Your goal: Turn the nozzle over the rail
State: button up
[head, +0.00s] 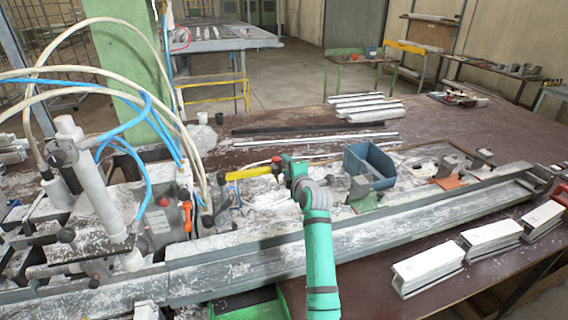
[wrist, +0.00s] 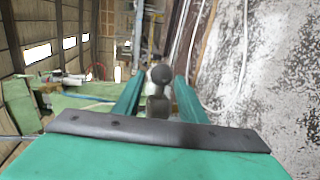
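The rail, a long grey metal channel (head: 400,222), runs across the front of the bench in the head view. My gripper (wrist: 159,82) is open in the wrist view, its two teal fingers on either side of a dark grey rounded knob (wrist: 161,74) on a short grey stem. Gaps show beside the knob, and contact cannot be made out. In the head view a yellow bar (head: 250,173) with a dark end reaches left from the end of my arm, behind the rail. Which part is the nozzle is not clear; the knob may belong to it.
A clamp machine (head: 90,190) with white and blue hoses and a red lever (head: 187,215) stands at the left. A blue bin (head: 368,166) stands right of my arm. White profile pieces (head: 428,270) lie in front of the rail. The bench at the back right has free room.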

jog(key=shift+x, duration=2.05)
jog(key=shift+c, duration=0.7)
grip_shut()
